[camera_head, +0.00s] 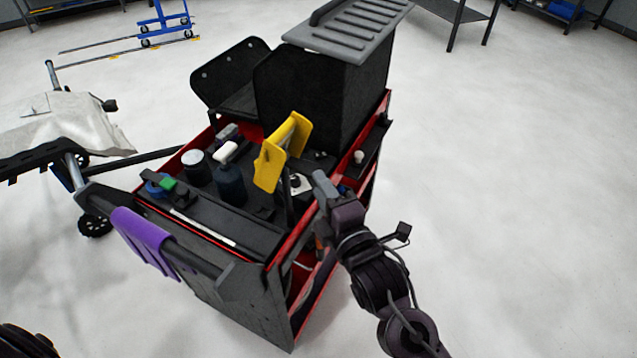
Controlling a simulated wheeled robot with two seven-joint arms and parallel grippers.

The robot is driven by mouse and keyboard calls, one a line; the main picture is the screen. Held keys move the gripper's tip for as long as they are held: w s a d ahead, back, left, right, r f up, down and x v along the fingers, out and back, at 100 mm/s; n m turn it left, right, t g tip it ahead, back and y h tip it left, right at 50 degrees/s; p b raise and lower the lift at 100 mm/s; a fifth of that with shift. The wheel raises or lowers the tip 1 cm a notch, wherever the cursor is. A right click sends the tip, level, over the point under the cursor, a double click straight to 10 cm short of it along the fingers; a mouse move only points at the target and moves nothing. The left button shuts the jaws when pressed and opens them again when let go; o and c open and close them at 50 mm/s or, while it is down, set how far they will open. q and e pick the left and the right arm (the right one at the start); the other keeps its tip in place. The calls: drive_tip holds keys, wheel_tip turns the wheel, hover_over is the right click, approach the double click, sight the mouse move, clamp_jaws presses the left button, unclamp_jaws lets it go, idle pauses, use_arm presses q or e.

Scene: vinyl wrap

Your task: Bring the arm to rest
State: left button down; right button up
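My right arm comes in from the lower right, and its gripper (322,188) is over the right edge of the red and black tool cart (283,246). The gripper is beside a yellow squeegee-like tool (284,152) that stands up from the cart top. I cannot tell whether the gripper touches this tool, or whether its fingers are open or shut. A dark round part of my own body shows at the bottom left corner. My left gripper is not in view.
Dark bottles (231,184) and small items crowd the cart's tray. A purple piece (143,240) hangs on the front bar. A black bin (318,103) stands at the back. A covered wheeled stand (62,122) is at left. The floor at right is clear.

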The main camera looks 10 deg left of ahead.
idle(0.4)
drive_tip(key=s+d+f+m+g+h, duration=0.1)
drive_tip(key=d+f+m+g+h, duration=0.2)
drive_tip(key=d+m, duration=0.35)
drive_tip(key=s+d+f+m+g+h, duration=0.1)
drive_tip(key=s+d+f+m+h, duration=0.15)
drive_tip(key=d+f+m, duration=0.35)
drive_tip(key=s+d+f+m+g+h, duration=0.2)
drive_tip(key=s+d+m+g+h, duration=0.1)
drive_tip(key=s+d+m, duration=0.4)
drive_tip(key=s+d+f+m+g+h, duration=0.2)
drive_tip(key=s+d+m+g, duration=0.3)
drive_tip(key=d, duration=0.5)
wheel_tip(320, 180, down, 30)
drive_tip(key=s+n, duration=0.1)
drive_tip(key=s, duration=0.1)
drive_tip(key=s+d+f+g, duration=0.1)
drive_tip(key=s+d+f, duration=0.1)
drive_tip(key=s+f, duration=1.6)
drive_tip(key=shift+s+d+f, duration=0.3)
drive_tip(key=shift+s+d, duration=0.1)
drive_tip(key=shift+s, duration=0.4)
